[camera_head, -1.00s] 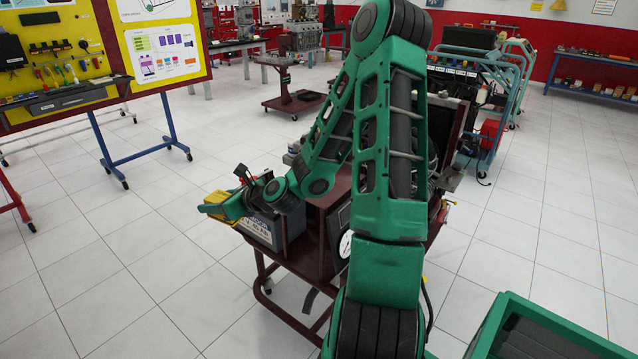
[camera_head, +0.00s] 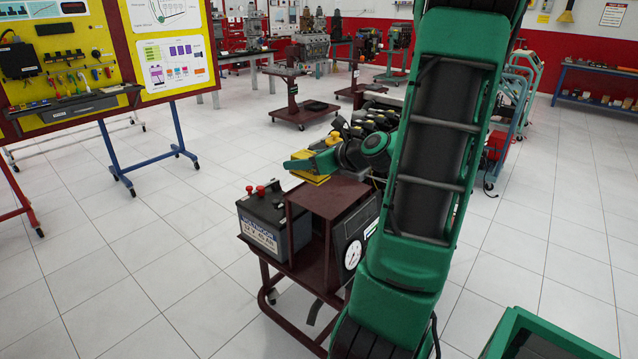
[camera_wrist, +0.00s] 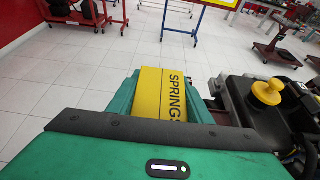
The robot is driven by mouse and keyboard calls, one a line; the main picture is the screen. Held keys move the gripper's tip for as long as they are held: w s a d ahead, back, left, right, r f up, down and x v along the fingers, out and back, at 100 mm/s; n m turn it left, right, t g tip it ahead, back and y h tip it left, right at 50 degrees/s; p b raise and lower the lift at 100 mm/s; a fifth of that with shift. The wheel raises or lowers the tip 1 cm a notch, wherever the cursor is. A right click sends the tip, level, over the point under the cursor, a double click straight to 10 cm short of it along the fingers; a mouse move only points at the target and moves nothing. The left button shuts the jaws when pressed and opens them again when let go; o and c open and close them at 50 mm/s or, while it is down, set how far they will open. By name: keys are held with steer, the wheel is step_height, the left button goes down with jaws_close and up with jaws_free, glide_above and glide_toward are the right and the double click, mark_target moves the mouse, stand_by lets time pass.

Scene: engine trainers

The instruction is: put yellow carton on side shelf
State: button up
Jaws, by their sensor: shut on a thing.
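The yellow carton (camera_wrist: 160,84), marked "SPRINGS", sits between the two green fingers of my gripper (camera_wrist: 160,98) in the wrist view. In the head view the carton (camera_head: 312,178) shows as a small yellow edge under my gripper (camera_head: 300,164), which is shut on it. They appear just behind the flat maroon top (camera_head: 335,195) of the wheeled engine trainer. I cannot tell whether the carton touches any surface. No part is plainly marked as the side shelf; my arm hides the trainer's right part.
A dark battery (camera_head: 272,222) with red caps stands on the trainer's left end. A pressure gauge (camera_head: 352,254) faces front. Black engine parts lie close to my gripper; a yellow cap (camera_wrist: 267,92) shows at right in the wrist view.

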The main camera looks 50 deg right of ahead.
glide_above(319, 188)
step_height(319, 188, down, 5)
steer(key=shift+w+d+f, duration=0.1)
steer(key=shift+w+f, duration=0.05)
steer(key=shift+f, duration=2)
steer(key=o, duration=1.3)
steer(key=shift+f, duration=0.1)
steer(key=v, duration=1.2)
